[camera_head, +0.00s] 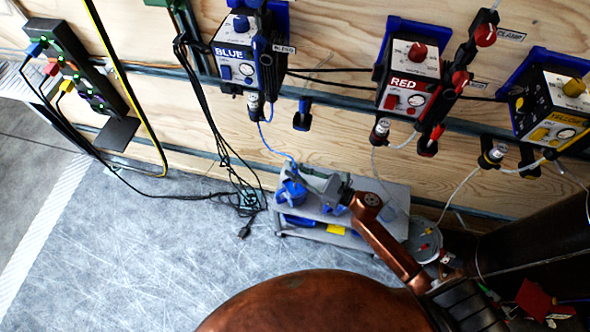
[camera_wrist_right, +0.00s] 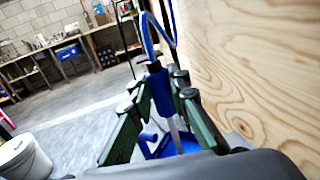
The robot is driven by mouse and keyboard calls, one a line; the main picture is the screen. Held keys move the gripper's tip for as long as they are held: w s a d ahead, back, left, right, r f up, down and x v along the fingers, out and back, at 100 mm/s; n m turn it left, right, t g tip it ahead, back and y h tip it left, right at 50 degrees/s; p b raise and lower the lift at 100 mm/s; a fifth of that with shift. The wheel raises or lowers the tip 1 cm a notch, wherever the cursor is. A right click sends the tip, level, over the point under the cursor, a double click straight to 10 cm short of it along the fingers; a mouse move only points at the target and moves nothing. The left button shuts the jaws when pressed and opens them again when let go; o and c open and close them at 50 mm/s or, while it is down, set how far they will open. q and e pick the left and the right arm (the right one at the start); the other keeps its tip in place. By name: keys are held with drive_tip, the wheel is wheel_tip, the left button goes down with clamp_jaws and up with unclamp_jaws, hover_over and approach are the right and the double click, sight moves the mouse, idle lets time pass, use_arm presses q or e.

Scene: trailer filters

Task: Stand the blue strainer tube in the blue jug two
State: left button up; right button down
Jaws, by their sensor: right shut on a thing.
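The blue strainer tube (camera_wrist_right: 160,90) is upright between the fingers of my right gripper (camera_wrist_right: 155,100). In the head view, my right gripper (camera_head: 299,172) is over the left part of the small grey cart. A thin blue hose (camera_head: 270,145) runs from the tube up to the BLUE unit. A blue jug (camera_head: 290,193) stands on the cart under the gripper; it also shows in the right wrist view (camera_wrist_right: 152,148). The tube's pale lower part reaches down over the jug. I cannot tell whether its end is inside. My left gripper is not in view.
The BLUE (camera_head: 237,55), RED (camera_head: 409,78) and yellow (camera_head: 552,105) units hang on the plywood wall. Another blue object (camera_head: 337,209) is beside the gripper on the cart (camera_head: 312,207). Black cables (camera_head: 245,195) lie left of it. Open floor lies further left.

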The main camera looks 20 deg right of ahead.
drive_tip(key=shift+f, duration=0.15)
drive_tip(key=c, duration=1.8)
unclamp_jaws()
drive_tip(key=shift+o, duration=0.2)
drive_tip(key=v, duration=1.2)
